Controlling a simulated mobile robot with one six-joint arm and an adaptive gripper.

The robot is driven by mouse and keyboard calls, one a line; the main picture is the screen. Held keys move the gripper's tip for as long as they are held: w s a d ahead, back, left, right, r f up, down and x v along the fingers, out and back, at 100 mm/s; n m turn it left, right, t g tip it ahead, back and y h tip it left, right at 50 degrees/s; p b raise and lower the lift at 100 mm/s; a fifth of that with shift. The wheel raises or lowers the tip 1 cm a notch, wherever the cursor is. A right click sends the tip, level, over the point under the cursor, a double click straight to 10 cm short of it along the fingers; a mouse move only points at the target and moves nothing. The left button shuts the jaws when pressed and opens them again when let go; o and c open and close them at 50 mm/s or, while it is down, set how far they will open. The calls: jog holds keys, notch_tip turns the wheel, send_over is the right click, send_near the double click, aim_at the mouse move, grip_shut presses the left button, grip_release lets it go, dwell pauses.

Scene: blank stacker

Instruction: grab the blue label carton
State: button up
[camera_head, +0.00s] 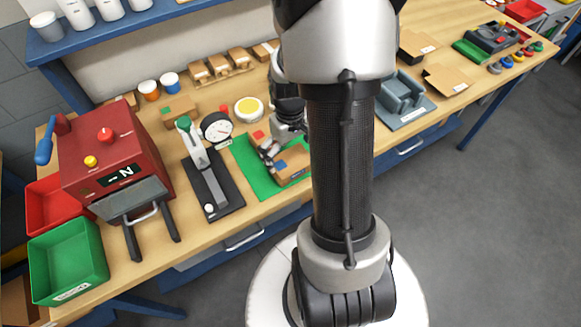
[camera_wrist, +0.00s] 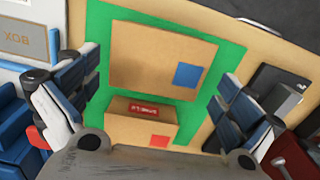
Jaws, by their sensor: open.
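The blue label carton (camera_wrist: 138,62) is a flat brown box with a blue square on its top, on a green mat (camera_wrist: 222,62) in the wrist view. In the head view the blue label carton (camera_head: 294,163) is at the mat's front right, partly covered by my gripper. My gripper (camera_wrist: 160,72) is open, with one finger on each side of the carton and nothing held. In the head view my gripper (camera_head: 270,150) is low over the mat. I cannot tell whether the fingers touch the carton. A second carton (camera_wrist: 122,128) with a red label lies beside it.
A yellow-topped round pot (camera_head: 249,108) and several small cartons (camera_head: 220,67) are behind. A grey fixture (camera_head: 402,95) stands to the right.

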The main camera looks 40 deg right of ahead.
aim_at(291, 159)
notch_tip(291, 159, down, 5)
jog(key=shift+f+b, duration=0.1)
jog(key=shift+b, duration=1.05)
jog(key=shift+c, duration=0.4)
jog(key=c, duration=0.7)
jog(key=shift+c, duration=0.2)
